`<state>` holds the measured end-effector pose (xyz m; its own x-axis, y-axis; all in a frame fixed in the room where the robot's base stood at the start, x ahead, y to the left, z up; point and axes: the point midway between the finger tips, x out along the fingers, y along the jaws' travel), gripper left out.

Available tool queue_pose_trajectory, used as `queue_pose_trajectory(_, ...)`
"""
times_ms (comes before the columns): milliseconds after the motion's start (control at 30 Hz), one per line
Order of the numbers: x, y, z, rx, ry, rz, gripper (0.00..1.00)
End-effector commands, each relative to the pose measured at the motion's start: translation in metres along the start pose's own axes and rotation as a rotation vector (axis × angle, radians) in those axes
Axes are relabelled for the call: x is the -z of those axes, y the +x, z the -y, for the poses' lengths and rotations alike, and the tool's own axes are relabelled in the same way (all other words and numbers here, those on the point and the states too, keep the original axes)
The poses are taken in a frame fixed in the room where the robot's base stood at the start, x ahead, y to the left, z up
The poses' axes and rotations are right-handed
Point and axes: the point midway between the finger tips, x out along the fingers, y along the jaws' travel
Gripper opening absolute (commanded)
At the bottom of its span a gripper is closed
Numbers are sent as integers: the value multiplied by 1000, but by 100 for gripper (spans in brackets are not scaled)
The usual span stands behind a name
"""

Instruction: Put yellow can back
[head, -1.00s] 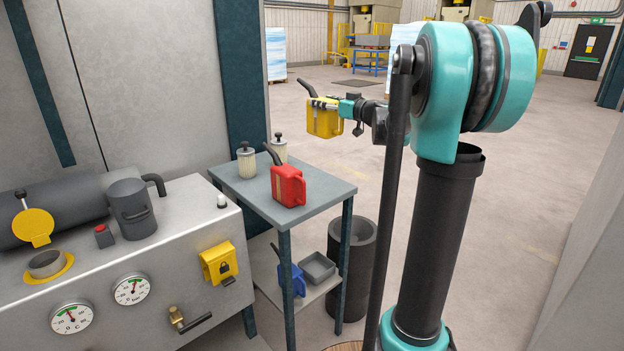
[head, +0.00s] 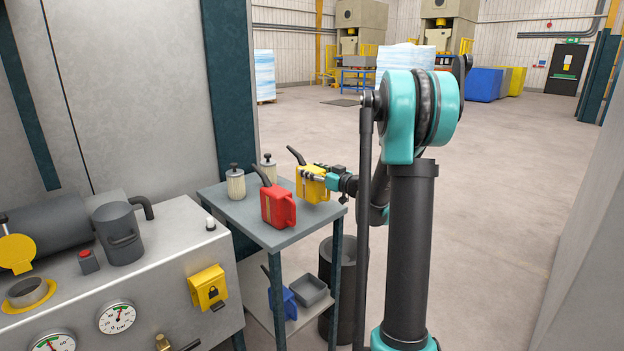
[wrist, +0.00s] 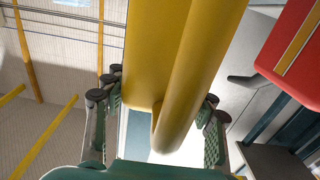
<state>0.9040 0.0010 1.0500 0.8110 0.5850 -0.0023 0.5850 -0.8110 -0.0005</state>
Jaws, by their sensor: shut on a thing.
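The yellow can (head: 311,186), with a dark spout, is held upright in my gripper (head: 313,174) at the right end of the small table (head: 272,233). In the wrist view the yellow can (wrist: 180,75) fills the middle, between the two padded fingers of my gripper (wrist: 160,120). The can is at or just above the tabletop; I cannot tell whether its base touches. A red can (head: 278,206) stands on the table just left of the yellow can. The red can also shows at the right of the wrist view (wrist: 292,55).
Two pale filters (head: 236,184) with dark tops stand at the table's back. The lower shelf holds a blue can (head: 287,301) and a grey tray (head: 311,289). A dark bin (head: 345,270) stands beside the table. The machine with gauges (head: 150,283) is at left.

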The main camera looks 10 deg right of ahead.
Motion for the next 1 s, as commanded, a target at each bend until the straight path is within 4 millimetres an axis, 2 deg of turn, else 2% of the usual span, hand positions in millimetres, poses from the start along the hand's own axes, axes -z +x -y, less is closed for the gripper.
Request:
queue_pose_trajectory(200, -26, 0, 0, 0, 0, -1, 0)
queue_pose_trajectory(633, -32, 0, 0, 0, 0, 0, 0)
queue_pose_trajectory(667, -32, 0, 0, 0, 0, 0, 60)
queue_pose_trajectory(800, -32, 0, 0, 0, 0, 0, 77)
queue_pose_trajectory(1000, -32, 0, 0, 0, 0, 0, 77)
